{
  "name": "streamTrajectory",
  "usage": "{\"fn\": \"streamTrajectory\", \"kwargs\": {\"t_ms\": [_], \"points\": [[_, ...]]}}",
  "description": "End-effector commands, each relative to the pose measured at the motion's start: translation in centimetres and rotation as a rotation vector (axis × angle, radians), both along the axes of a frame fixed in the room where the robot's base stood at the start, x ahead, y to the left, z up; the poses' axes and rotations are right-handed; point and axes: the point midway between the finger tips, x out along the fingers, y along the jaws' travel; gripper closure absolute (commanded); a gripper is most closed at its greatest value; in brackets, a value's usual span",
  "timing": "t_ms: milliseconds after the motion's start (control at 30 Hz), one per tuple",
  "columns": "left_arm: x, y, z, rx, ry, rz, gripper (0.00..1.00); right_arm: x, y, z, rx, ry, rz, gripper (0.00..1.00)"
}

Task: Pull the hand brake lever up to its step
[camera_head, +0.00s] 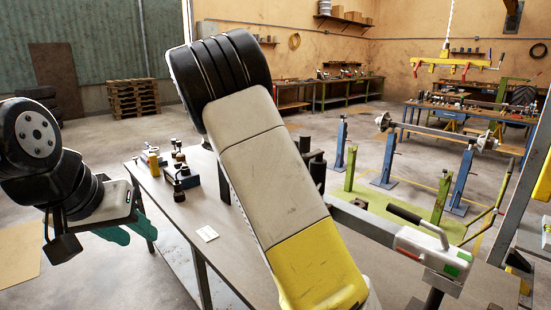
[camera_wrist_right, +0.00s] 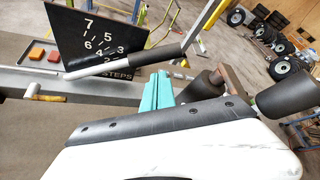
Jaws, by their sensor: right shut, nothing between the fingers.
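In the right wrist view, the hand brake lever has a pale shaft and a black grip (camera_wrist_right: 152,60). It lies at a low slant, rising to the right, across the lower part of a black dial plate (camera_wrist_right: 88,28) with white step numbers. My right gripper (camera_wrist_right: 158,84) shows teal fingers, shut and empty, just below the grip in the picture. I cannot tell whether they touch it. In the head view, my right arm covers the middle and hides its gripper. My left gripper (camera_head: 114,236) is at the far left, away from the lever; its opening is unclear.
Blue stands (camera_head: 387,160) hold an axle behind.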

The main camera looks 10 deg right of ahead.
Motion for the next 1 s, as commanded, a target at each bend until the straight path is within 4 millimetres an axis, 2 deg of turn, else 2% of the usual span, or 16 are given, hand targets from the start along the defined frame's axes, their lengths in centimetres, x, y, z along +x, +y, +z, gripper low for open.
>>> {"fn": "streamTrajectory", "kwargs": {"t_ms": [200, 367, 767, 1000], "points": [[0.0, 0.0, 0.0, 0.000, 0.000, 0.000, 0.64, 0.7, -3.2, -1.5, -0.002, 0.000, -0.003, 1.00], [0.0, 0.0, 0.0, 0.000, 0.000, 0.000, 0.64, 0.9, -4.2, -2.0, -0.002, -0.001, -0.001, 1.00], [0.0, 0.0, 0.0, 0.000, 0.000, 0.000, 0.64, 1.1, -4.4, -2.0, -0.004, 0.002, 0.000, 1.00], [0.0, 0.0, 0.0, 0.000, 0.000, 0.000, 0.64, 2.6, -3.6, 0.7, -0.069, 0.112, 0.000, 1.00]]}}
